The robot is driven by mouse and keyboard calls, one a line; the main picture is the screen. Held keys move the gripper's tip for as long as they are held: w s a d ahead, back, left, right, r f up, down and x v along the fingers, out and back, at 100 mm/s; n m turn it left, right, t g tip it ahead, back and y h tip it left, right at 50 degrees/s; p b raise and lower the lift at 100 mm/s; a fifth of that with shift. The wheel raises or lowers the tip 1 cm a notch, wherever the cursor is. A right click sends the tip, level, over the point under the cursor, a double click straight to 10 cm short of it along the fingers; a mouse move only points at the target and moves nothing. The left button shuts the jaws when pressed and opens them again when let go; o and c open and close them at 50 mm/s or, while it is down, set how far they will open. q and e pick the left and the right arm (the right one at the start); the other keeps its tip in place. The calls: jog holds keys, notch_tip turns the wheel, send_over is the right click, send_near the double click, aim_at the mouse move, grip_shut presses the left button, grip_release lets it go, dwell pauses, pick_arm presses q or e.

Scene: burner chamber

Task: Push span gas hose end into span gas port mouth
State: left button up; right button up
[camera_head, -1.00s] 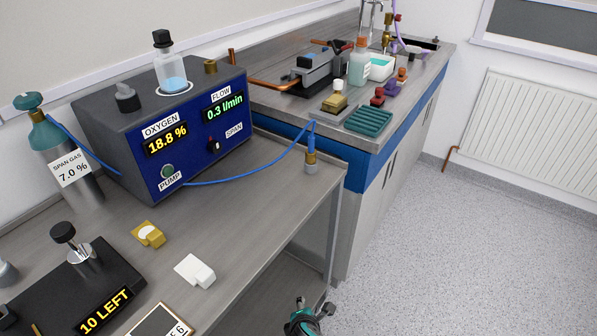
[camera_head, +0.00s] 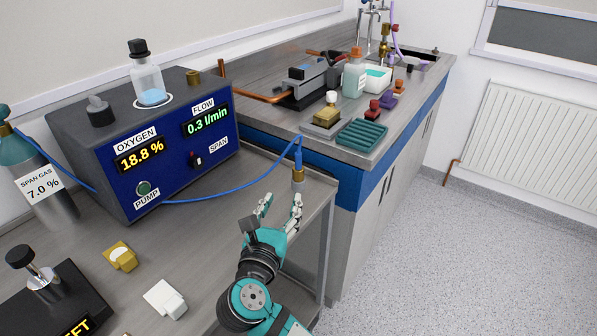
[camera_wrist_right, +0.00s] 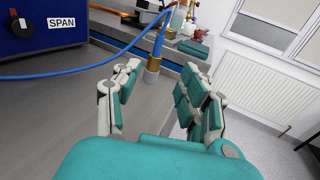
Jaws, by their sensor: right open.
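The blue span gas hose end (camera_head: 298,152) stands upright in a brass and grey holder at the bench's right edge. In the right wrist view the hose end (camera_wrist_right: 158,45) appears ahead, between the fingertips. My right gripper (camera_head: 281,203) is open and empty, just in front of and below the hose end, apart from it; it also shows in the right wrist view (camera_wrist_right: 158,85). The blue analyser (camera_head: 165,165) carries a SPAN label with a small dark and red fitting (camera_head: 197,160) beside it. I cannot make out its mouth. My left gripper is not in view.
The blue hose (camera_head: 225,195) runs across the bench from the span gas cylinder (camera_head: 45,195). A yellow block (camera_head: 120,257) and a white block (camera_head: 165,299) lie at the front. A second bench (camera_head: 340,165) with a green ribbed tray (camera_head: 362,135) stands behind the holder.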

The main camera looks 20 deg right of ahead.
aim_at(298, 159)
jog(key=shift+n, duration=0.3)
jog(key=x, duration=1.2)
jog(key=shift+w+a+r, duration=0.15)
jog(key=shift+a+r, duration=0.05)
jog(key=shift+r, duration=0.2)
jog(key=x, duration=0.5)
jog(key=shift+d+f, duration=0.2)
jog(key=shift+f, duration=0.05)
grip_shut()
